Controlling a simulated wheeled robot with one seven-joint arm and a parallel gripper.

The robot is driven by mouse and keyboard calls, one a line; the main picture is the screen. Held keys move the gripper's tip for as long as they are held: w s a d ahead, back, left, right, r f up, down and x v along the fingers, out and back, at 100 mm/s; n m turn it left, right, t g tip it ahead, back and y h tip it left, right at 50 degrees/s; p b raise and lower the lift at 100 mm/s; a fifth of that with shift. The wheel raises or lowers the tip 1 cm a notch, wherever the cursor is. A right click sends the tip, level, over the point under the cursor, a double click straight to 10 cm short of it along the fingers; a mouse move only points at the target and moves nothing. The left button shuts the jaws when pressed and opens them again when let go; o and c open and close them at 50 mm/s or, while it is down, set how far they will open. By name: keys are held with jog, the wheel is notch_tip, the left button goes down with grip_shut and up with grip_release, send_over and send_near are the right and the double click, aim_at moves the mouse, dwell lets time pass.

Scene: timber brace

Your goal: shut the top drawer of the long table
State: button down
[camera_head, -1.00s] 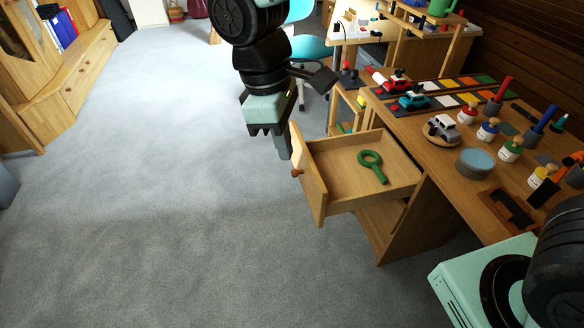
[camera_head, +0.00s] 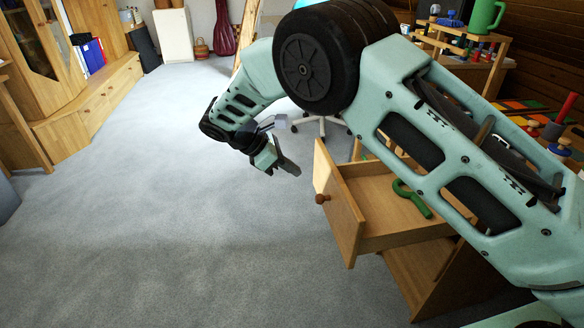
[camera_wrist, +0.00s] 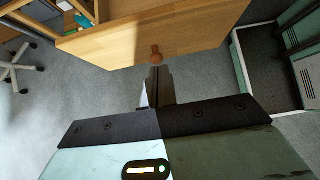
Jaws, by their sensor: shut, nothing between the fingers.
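The top drawer (camera_head: 340,208) of the long table stands pulled out, its wooden front facing left with a round knob (camera_head: 322,199). A green magnifying-glass-shaped object (camera_head: 411,198) lies inside it. My gripper (camera_head: 296,172) is shut and empty, in front of the drawer front and left of it, apart from it in the head view. In the wrist view the shut fingers (camera_wrist: 157,84) point toward the knob (camera_wrist: 156,50) on the drawer front (camera_wrist: 205,32); whether they touch it I cannot tell. My arm hides much of the long table and part of the drawer.
Grey carpet (camera_head: 150,210) is open to the left of the drawer. A swivel chair base (camera_head: 322,122) stands behind my gripper. A wooden cabinet (camera_head: 100,85) lines the far left.

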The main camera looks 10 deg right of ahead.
aim_at(334, 185)
jog(key=shift+d+f+b, duration=0.15)
jog(key=shift+d+f, duration=0.65)
jog(key=shift+d, duration=0.65)
jog(key=shift+d+f+b, duration=0.1)
jog(key=shift+d+f, duration=0.65)
jog(key=shift+d, duration=0.75)
jog(key=shift+d+f+b, duration=0.15)
jog(key=shift+d+f, duration=0.65)
jog(key=shift+d, duration=0.65)
jog(key=d+p, duration=0.7)
jog(key=d, duration=2.7)
